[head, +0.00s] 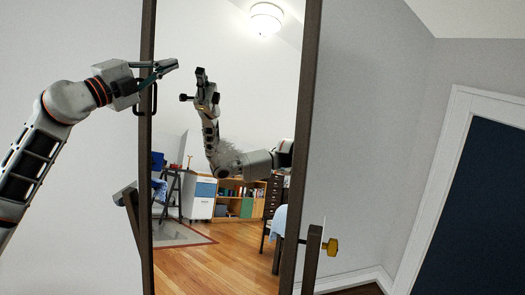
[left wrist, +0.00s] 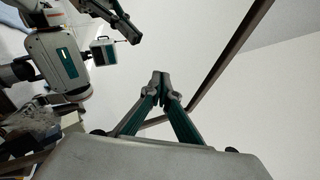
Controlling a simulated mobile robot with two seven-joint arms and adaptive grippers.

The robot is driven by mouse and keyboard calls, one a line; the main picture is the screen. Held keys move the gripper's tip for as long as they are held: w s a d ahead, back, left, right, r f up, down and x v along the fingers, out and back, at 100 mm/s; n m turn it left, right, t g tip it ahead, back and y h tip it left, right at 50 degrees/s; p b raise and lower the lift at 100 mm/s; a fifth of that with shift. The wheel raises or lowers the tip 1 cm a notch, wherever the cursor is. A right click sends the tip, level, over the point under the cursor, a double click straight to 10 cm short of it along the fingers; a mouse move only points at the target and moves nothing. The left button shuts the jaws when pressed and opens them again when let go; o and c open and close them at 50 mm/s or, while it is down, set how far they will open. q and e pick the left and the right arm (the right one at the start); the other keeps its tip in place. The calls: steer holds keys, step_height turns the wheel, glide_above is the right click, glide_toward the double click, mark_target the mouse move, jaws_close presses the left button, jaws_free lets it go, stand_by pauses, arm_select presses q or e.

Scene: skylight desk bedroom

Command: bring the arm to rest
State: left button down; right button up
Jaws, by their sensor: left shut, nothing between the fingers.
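My left arm comes in from the left in the head view. Its gripper (head: 168,67) is raised beside the left upright of a tall mirror, with its fingertips pointing right and overlapping the frame in the picture. I cannot tell whether they touch it. In the left wrist view the two fingers (left wrist: 163,88) meet at their tips with nothing between them. The mirror glass (head: 255,120) shows a reflection of my raised arm. My right gripper does not show.
The tall mirror's dark frame (head: 309,100) is tilted on a stand with a brass knob (head: 332,247). A dark loop-shaped part shows at its left upright. A dark door (head: 475,210) with white trim is at the right.

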arm_select(q)
steer(key=s+d+f+n+t+h, duration=0.25)
steer(key=s+d+f+t, duration=0.2)
steer(key=s+f, duration=0.35)
steer(key=s+a+f+n+g+y, duration=0.2)
steer(key=s+a+f+n+y, duration=0.4)
steer(key=f, duration=0.6)
steer(key=s+a+f+n+g+y, duration=0.2)
steer(key=s+a+f+n+y, duration=0.15)
steer(key=f+n+y, duration=0.55)
steer(key=s+a+f+n+g+y, duration=0.25)
steer(key=s+a+f+y, duration=0.2)
steer(key=f, duration=0.95)
steer(key=s+f+m+g, duration=0.1)
steer(key=s+f+g, duration=0.3)
steer(key=s+f, duration=0.55)
steer(key=s+f+g, duration=0.4)
steer(key=s+f, duration=0.3)
steer(key=s, duration=0.5)
steer(key=w+d+f+n+t+h, duration=0.1)
steer(key=d+f+t+h, duration=0.1)
steer(key=d+f+h, duration=0.2)
steer(key=w+d+f+n+t+h, duration=0.1)
steer(key=d+f+h, duration=0.3)
steer(key=d+f, duration=0.6)
steer(key=shift+w+d+n+t, duration=0.3)
steer(key=shift+d+t, duration=0.2)
steer(key=shift+d, duration=0.4)
